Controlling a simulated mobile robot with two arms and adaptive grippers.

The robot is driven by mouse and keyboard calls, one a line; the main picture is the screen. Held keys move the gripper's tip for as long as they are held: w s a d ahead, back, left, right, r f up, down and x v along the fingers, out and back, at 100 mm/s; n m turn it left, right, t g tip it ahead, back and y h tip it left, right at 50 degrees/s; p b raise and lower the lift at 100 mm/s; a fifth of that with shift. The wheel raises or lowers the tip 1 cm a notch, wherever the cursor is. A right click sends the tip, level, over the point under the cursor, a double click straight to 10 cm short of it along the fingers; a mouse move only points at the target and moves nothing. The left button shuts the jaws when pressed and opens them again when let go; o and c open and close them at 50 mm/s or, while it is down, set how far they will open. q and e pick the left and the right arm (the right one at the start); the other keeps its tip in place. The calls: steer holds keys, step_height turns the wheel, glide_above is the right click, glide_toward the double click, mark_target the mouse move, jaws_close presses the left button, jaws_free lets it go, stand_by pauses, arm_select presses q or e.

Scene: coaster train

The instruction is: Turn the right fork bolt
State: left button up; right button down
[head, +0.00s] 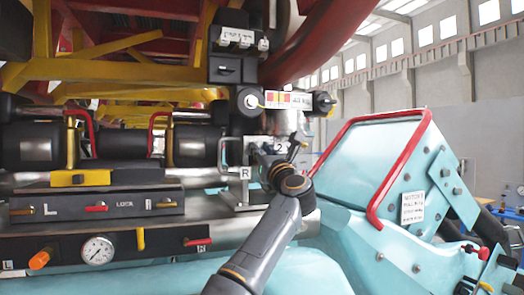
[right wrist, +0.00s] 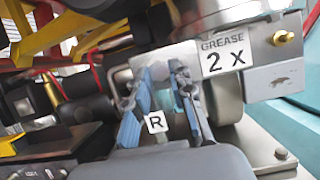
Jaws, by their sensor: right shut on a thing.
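My right gripper (head: 260,152) is at the metal block with the "2" label, at the middle of the head view. In the right wrist view its two blue-padded fingers (right wrist: 160,98) are closed around the right fork bolt (right wrist: 163,88), which is mostly hidden between them. A white tag marked R (right wrist: 157,122) shows between the fingers; it also shows in the head view (head: 245,173), just below the gripper. The bolt's turn angle cannot be told. My left gripper is in neither view.
A "GREASE 2 x" plate (right wrist: 225,53) is right of the fingers. A panel with a gauge (head: 97,249) and red levers is at lower left. A turquoise housing with a red rail (head: 379,190) stands at right. Yellow and red beams crowd above.

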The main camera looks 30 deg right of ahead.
steer(key=c, duration=1.2)
jaws_free()
steer(key=shift+f, duration=0.25)
steer(key=shift+o, duration=0.2)
steer(key=shift+r, duration=0.1)
steer(key=v, duration=0.7)
steer(key=shift+s, duration=0.25)
steer(key=shift+a, duration=0.1)
steer(key=shift+s, duration=0.1)
